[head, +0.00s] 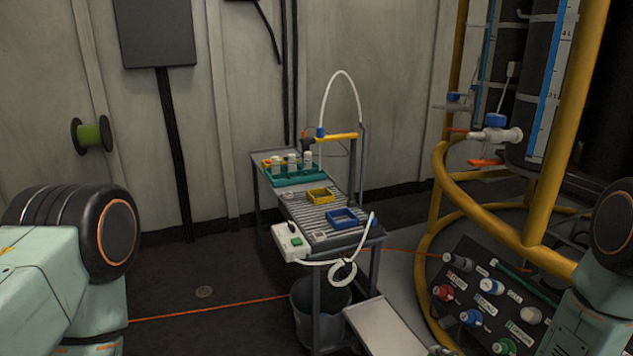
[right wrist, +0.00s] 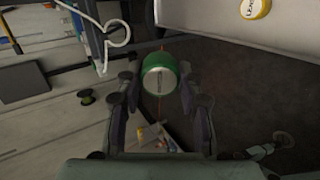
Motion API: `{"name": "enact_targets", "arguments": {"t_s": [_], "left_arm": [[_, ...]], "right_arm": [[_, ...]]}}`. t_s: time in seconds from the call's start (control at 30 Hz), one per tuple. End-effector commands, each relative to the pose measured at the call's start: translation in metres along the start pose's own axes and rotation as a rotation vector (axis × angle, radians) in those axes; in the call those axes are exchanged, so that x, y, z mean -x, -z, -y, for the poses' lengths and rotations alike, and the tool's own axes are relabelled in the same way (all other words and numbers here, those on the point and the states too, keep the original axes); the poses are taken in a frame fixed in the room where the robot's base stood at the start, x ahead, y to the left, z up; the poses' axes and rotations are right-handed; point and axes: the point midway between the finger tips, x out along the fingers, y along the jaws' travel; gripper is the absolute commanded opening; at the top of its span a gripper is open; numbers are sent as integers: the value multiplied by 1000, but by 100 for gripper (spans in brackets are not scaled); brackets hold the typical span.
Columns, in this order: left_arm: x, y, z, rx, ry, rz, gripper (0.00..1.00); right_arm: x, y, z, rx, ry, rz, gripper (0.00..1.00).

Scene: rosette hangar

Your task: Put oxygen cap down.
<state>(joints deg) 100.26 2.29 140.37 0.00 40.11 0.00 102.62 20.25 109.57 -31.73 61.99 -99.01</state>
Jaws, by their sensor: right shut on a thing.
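A green cap (right wrist: 159,72) with a pale, slotted face is between the fingers of my right gripper (right wrist: 158,82) in the right wrist view. The fingers are shut on its sides and hold it clear of the dark floor behind. No lettering can be read on it, so I cannot confirm that it is the oxygen cap. My right gripper does not show clearly in the head view. My left arm comes in at the left there, but its gripper is out of the frame.
A pale surface (right wrist: 215,22) bears a yellow cap (right wrist: 256,8). The head view shows a grey cart (head: 318,238) with trays, a pale bench (head: 388,328) in front, and a dark panel (head: 470,280) of coloured caps beside a yellow frame (head: 437,200).

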Motion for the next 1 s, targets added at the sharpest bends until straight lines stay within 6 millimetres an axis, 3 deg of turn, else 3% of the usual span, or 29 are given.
{"name": "enact_targets", "arguments": {"t_s": [0.27,0.47,0.73,1.0], "left_arm": [[4,0,0,0,0,0,40],[7,0,0,0,0,0,40],[12,0,0,0,0,0,40],[15,0,0,0,0,0,40]], "right_arm": [[53,33,-2,149,-5,-242,0],[97,65,-14,266,-9,-426,0],[148,107,-59,384,-10,-604,0],[159,105,-110,359,-4,-563,0]]}}
